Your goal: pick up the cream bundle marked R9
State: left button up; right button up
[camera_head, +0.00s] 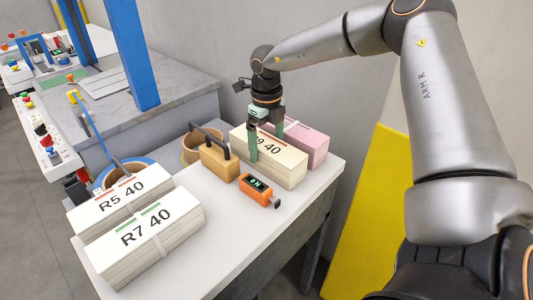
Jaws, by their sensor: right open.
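The cream bundle marked R9 40 (278,166) lies on the white table toward its back right, with a pale strap around it. Part of its label is hidden behind my gripper. My right gripper (267,148) points down over this bundle, its green fingers apart. One finger is in front of the bundle's near side and the other shows at its far side, by the pink bundle. The bundle appears to rest on the table between the fingers. Contact with the fingers is hard to tell. My left gripper is not in view.
A pink bundle (309,146) lies right behind R9. A tan block with a dark handle (219,162) stands close at its left, and an orange device (257,190) in front. Cream bundles R5 (121,205) and R7 (148,243) lie front left. Some bare table (237,228) is front right.

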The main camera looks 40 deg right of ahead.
jog(key=shift+c, duration=0.2)
grip_shut()
jog(key=shift+w+r, duration=0.15)
jog(key=shift+r, duration=0.05)
dwell(0.6)
